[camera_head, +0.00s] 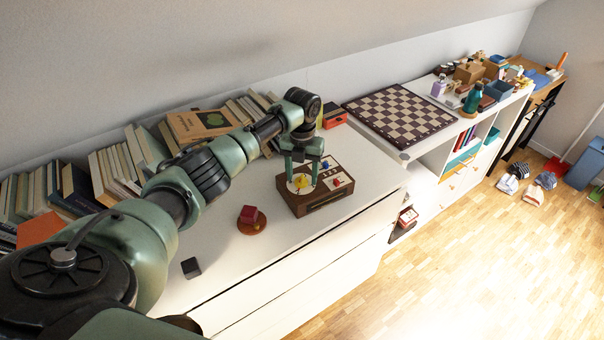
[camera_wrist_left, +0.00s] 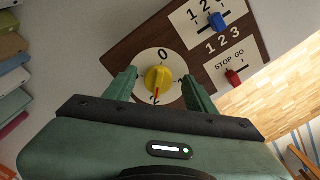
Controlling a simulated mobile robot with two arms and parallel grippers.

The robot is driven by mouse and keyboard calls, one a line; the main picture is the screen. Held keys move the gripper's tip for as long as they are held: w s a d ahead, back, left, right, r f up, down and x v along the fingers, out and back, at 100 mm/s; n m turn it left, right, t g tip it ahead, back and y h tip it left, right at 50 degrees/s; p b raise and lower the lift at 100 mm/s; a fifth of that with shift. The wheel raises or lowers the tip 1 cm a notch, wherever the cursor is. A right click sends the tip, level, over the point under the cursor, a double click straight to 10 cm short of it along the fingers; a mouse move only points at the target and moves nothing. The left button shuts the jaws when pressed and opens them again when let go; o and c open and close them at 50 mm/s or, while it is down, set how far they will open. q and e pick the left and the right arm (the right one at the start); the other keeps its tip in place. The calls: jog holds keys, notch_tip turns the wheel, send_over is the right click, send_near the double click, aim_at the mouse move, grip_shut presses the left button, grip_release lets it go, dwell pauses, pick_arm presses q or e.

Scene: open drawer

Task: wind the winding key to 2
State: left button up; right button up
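The yellow winding key (camera_wrist_left: 158,77) sits on a white round dial (camera_wrist_left: 146,62) with the marks 0, 1 and 2, on a wooden box. A thin red pointer (camera_wrist_left: 157,94) runs from the key down to the 2. In the head view the box (camera_head: 322,203) stands on the white cabinet top, with the key (camera_head: 301,181) on its top face. My left gripper (camera_wrist_left: 160,76) is open, with one finger on each side of the key and a visible gap on both sides. It also shows above the box in the head view (camera_head: 303,178). My right gripper is not in view.
The box also carries a blue slider (camera_wrist_left: 217,22) and a red STOP GO switch (camera_wrist_left: 233,77). A red object on a round base (camera_head: 250,218) and a small black block (camera_head: 191,267) lie nearby. Books (camera_head: 110,172) line the wall. A chessboard (camera_head: 400,113) lies right.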

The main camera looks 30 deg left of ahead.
aim_at(302, 177)
pick_arm(q)
notch_tip(302, 177, up, 8)
jog(key=shift+f+b, duration=0.1)
jog(key=shift+b, duration=0.5)
dwell(0.4)
